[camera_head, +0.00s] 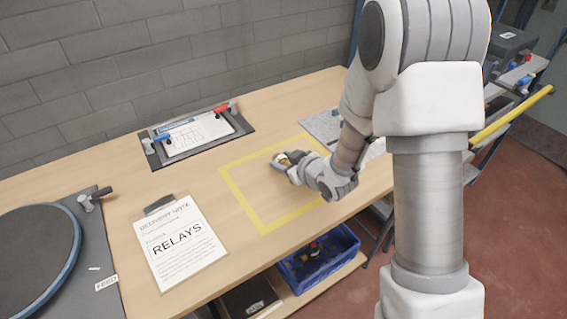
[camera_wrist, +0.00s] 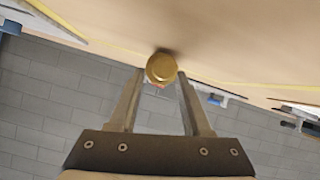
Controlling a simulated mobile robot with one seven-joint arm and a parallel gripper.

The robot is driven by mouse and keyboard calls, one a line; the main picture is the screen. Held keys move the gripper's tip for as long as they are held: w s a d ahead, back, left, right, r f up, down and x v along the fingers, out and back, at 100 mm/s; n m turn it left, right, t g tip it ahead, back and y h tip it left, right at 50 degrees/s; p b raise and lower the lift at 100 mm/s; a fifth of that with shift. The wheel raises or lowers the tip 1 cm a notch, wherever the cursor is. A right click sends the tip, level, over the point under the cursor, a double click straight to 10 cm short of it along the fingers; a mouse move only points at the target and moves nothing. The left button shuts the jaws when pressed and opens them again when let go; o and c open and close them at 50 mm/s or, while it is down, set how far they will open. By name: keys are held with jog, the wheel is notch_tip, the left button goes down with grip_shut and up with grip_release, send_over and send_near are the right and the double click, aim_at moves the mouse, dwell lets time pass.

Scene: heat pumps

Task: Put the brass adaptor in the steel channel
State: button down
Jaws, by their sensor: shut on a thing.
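The brass adaptor (camera_wrist: 161,67) is a round, gold-coloured piece between my gripper's fingertips in the wrist view. My gripper (camera_wrist: 160,78) is shut on it, one finger on each side. In the head view the adaptor (camera_head: 281,158) shows small at the tip of my gripper (camera_head: 284,162), over the yellow-taped square. It is close to the table top; I cannot tell whether it touches. I cannot pick out the steel channel for certain in either view; my arm covers part of the table's right side.
A grey speckled plate (camera_head: 322,125) lies behind my arm. A blue crate (camera_head: 321,262) sits below.

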jog(key=shift+f, duration=0.1)
jog(key=shift+c, duration=1.7)
grip_release()
jog(key=shift+f, duration=0.15)
